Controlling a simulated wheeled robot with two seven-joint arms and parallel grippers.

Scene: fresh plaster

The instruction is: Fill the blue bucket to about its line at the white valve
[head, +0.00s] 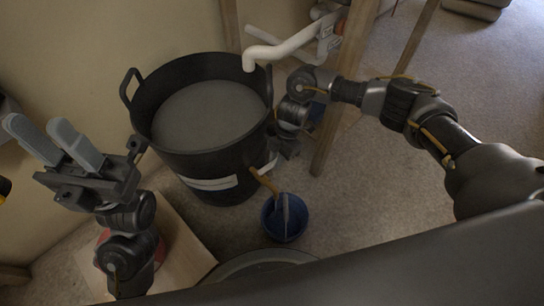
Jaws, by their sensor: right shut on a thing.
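The blue bucket (273,222) stands on the floor in front of the black tub. A tan stick-like piece (264,181) slants to its rim, and a grey piece shows inside; I cannot make out its line or level. A white pipe (285,49) with a bent spout comes in over the tub's back rim, with white fittings (326,42) behind it. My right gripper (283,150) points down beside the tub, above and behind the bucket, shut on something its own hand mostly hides. My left gripper (38,125) is open and empty, left of the tub.
The large black tub (196,161) holds grey liquid or paste and has a white label. Wooden legs (343,85) stand right of it. A wooden board (178,250) lies at lower left. A round rim (255,257) shows at the bottom. Carpet right of the bucket is clear.

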